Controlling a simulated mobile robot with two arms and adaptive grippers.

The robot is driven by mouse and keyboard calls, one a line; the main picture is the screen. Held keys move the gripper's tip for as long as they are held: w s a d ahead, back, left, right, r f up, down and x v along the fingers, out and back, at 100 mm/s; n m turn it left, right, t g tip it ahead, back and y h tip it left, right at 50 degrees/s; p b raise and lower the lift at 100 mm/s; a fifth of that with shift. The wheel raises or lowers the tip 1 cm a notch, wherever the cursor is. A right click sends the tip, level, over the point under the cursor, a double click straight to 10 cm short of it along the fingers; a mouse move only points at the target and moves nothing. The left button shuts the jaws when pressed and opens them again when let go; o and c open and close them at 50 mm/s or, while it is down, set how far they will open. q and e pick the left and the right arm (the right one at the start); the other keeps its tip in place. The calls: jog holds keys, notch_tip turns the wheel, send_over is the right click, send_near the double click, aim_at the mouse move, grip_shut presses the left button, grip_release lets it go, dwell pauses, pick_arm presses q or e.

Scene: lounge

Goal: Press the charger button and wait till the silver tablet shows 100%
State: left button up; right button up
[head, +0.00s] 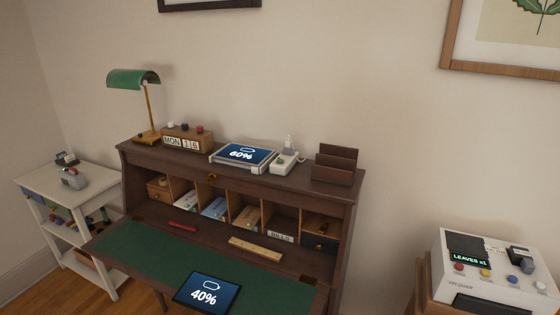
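A silver-edged tablet (243,154) lies on the top shelf of the wooden desk in the head view. Whether the two touch is hard to tell. A second, dark-edged tablet (206,294) shows 40% at the front of the green writing surface. Neither of my grippers is in view.
The desk (310,200) top also holds a green lamp (134,79), a MON 16 calendar (187,138) and a brown letter rack (335,163). A white side table (65,187) stands left. A white machine reading LEAVES x1 (490,270) stands right.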

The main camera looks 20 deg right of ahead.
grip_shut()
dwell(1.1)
